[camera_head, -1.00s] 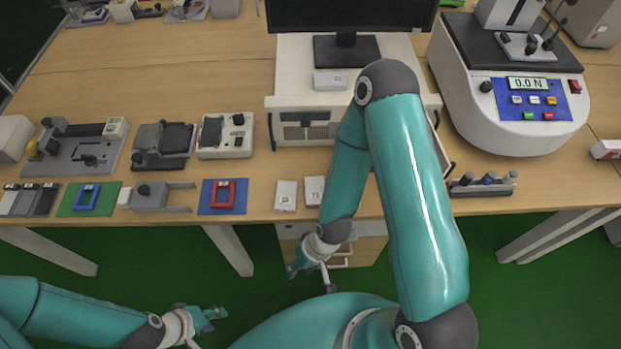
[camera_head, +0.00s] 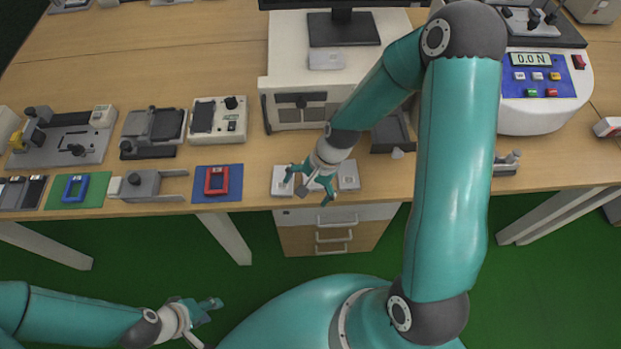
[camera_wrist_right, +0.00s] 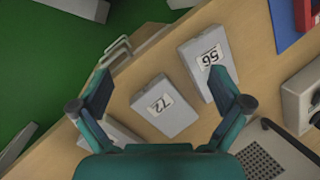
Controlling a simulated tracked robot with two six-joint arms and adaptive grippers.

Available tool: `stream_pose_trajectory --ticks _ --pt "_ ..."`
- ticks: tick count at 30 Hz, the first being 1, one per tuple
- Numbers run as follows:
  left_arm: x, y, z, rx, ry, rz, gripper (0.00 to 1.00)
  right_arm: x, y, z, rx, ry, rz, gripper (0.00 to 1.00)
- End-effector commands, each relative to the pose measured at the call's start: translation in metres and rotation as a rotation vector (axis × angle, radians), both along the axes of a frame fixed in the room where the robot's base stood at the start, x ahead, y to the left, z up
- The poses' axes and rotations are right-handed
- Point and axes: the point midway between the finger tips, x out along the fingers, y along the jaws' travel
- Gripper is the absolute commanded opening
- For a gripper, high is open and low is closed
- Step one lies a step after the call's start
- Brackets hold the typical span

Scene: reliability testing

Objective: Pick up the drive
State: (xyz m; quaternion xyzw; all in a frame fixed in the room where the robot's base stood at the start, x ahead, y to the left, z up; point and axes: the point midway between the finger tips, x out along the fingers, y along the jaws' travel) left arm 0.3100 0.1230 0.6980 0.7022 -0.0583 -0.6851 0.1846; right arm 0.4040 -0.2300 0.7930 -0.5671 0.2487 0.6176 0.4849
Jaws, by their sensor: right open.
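Several flat grey drives lie near the table's front edge. One labelled 56 (camera_wrist_right: 203,78) shows at the left in the head view (camera_head: 281,180). One labelled 72 (camera_wrist_right: 168,107) lies beside it, largely hidden by my right gripper in the head view. A third drive (camera_head: 348,176) lies to the right and is mostly hidden by a finger in the right wrist view. My right gripper (camera_head: 307,187) is open and empty above the drives; in the wrist view (camera_wrist_right: 162,82) the 72 drive shows between its fingers. My left gripper (camera_head: 203,312) hangs low, away from the table.
A red frame on a blue mat (camera_head: 232,196) lies left of the drives. A force tester (camera_head: 537,115) stands at the right. Drawers (camera_head: 300,240) are under the table edge.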

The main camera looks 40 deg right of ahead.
Motion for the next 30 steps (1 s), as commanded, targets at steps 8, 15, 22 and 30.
stream_pose_trajectory --ticks 8,15,22,30 --pt "0.000 0.000 -0.029 0.000 0.000 0.000 0.40 0.018 -0.092 0.105 0.118 0.173 -0.725 1.00" --pt "0.000 0.000 -0.034 0.000 0.000 0.000 0.40 0.009 -0.107 0.134 0.166 0.248 -0.929 1.00" --pt "0.000 0.000 -0.034 0.000 0.000 0.000 0.40 0.016 -0.093 0.094 0.167 0.256 -0.929 1.00" --pt "0.000 0.000 -0.035 0.000 0.000 0.000 0.40 0.026 -0.076 0.047 0.166 0.252 -0.930 1.00"
